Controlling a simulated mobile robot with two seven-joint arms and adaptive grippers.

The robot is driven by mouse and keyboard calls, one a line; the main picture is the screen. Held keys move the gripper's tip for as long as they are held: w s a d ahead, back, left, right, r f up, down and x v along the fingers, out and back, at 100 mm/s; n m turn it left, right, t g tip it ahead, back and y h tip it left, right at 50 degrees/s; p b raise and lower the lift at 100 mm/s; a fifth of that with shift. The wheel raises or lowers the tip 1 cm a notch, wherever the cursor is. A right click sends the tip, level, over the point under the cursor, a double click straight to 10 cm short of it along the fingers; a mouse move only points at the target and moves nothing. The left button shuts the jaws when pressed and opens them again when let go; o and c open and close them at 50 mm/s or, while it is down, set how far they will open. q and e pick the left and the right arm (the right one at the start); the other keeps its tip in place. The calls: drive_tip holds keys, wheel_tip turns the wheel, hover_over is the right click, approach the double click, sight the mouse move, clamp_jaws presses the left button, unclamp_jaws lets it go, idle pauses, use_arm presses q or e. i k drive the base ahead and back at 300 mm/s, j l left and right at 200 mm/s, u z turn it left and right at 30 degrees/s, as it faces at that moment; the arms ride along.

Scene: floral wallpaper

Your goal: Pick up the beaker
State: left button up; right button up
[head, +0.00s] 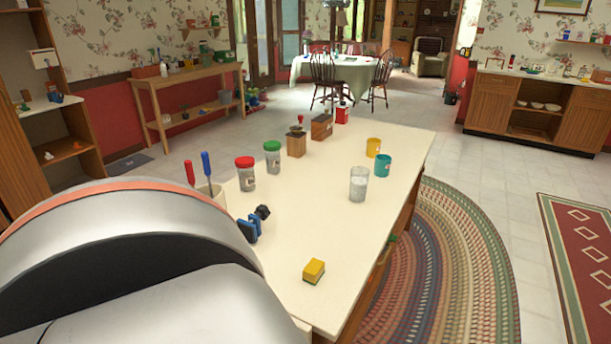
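A clear glass beaker (358,185) with whitish contents in its lower part stands upright on the cream tabletop (335,225), near the table's right edge. Its sides are unobstructed and nothing touches it. A teal mug (383,166) stands just behind it to the right, and a yellow mug (373,147) farther back. Neither of my grippers shows in the head view. A large white and grey part of my own body fills the lower left and hides that part of the table.
Jars with a red lid (246,174) and a green lid (272,160), a screwdriver holder (212,195), a blue clamp (250,228) and a yellow sponge (314,271) stand on the table. The tabletop around the beaker's front and left is clear. A braided rug (460,260) lies right of the table.

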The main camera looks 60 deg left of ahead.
sight(359, 185)
drive_tip(key=i+u, duration=0.1)
drive_tip(key=u, duration=0.4)
drive_tip(key=i+l+u, duration=0.1)
drive_tip(key=u, duration=0.35)
drive_tip(key=l+u, duration=0.2)
drive_tip(key=u, duration=0.3)
drive_tip(key=i+l+u, duration=0.1)
drive_tip(key=u, duration=0.3)
drive_tip(key=l+u, duration=0.25)
drive_tip(key=u, duration=0.2)
drive_tip(key=i+l+u, duration=0.1)
drive_tip(key=l+u, duration=0.15)
drive_tip(key=u, duration=0.15)
